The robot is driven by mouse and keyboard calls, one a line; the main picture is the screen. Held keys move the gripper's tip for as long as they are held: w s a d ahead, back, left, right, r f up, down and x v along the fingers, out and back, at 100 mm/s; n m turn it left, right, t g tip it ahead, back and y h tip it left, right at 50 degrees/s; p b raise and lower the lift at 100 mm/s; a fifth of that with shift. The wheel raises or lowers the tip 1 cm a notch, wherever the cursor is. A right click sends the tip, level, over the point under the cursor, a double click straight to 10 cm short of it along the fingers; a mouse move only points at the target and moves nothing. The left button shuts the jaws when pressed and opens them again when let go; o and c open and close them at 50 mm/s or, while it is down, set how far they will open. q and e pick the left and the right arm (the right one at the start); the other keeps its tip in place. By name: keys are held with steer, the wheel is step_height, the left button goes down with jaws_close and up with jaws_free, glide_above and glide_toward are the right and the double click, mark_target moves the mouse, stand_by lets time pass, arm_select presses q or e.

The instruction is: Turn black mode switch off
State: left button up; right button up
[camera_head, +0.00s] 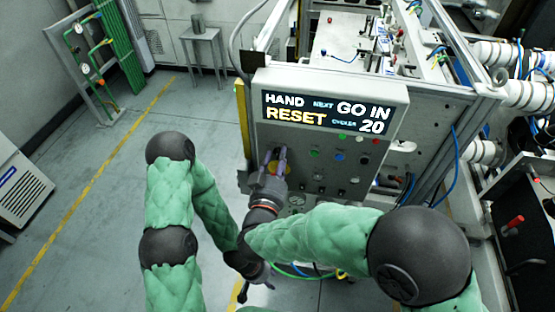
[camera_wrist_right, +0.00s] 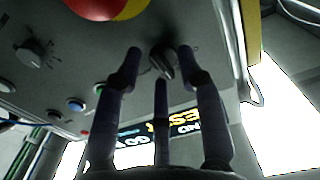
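In the right wrist view a black switch knob (camera_wrist_right: 163,62) sits on the grey panel, between the spread fingertips of my right gripper (camera_wrist_right: 160,58). The fingers appear apart, and I cannot tell whether any touches the knob. In the head view my right gripper (camera_head: 276,155) is at the left part of the control panel (camera_head: 350,170) and hides the knob. A second dark knob with a scale (camera_wrist_right: 35,53) shows left in the wrist view. My left gripper (camera_head: 258,284) is low, below the panel; its fingers are too small to judge.
A lit display (camera_head: 325,112) reads "HAND", "RESET", "GO IN" and "20". A red and yellow emergency stop (camera_wrist_right: 108,8) is close to the fingers. A blue button (camera_wrist_right: 76,104) is nearby. Pipes (camera_head: 525,95) stand at right; the floor (camera_head: 95,210) at left is clear.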

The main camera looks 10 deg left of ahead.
jaws_close()
stand_by(0.3)
